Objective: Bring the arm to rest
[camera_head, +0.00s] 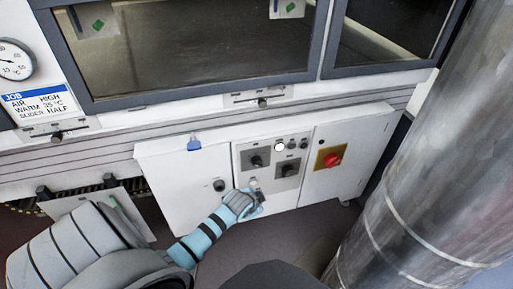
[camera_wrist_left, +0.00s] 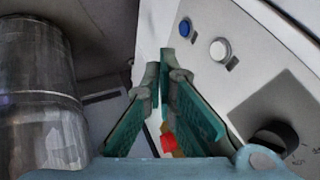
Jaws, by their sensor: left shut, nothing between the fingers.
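My left gripper (camera_head: 258,196) reaches in from the lower left in the head view. It is at the lower part of the white control panel (camera_head: 242,150), in front of it, with nothing held. In the left wrist view its green-padded fingers (camera_wrist_left: 163,72) converge towards their tips, shut and empty. A white button (camera_wrist_left: 219,50) and a blue button (camera_wrist_left: 185,28) lie just beyond and to the right of the tips. Whether the fingers touch the panel is unclear. My right gripper is not in view.
The white cabinet (camera_head: 178,190) carries black knobs (camera_head: 257,161), a lit white button (camera_head: 280,147) and a red rotary switch (camera_head: 333,160) on yellow. A large metal cylinder (camera_head: 430,170) stands at right. Tunnel windows (camera_head: 200,45), a gauge (camera_head: 14,62) and a job card (camera_head: 40,103) are above.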

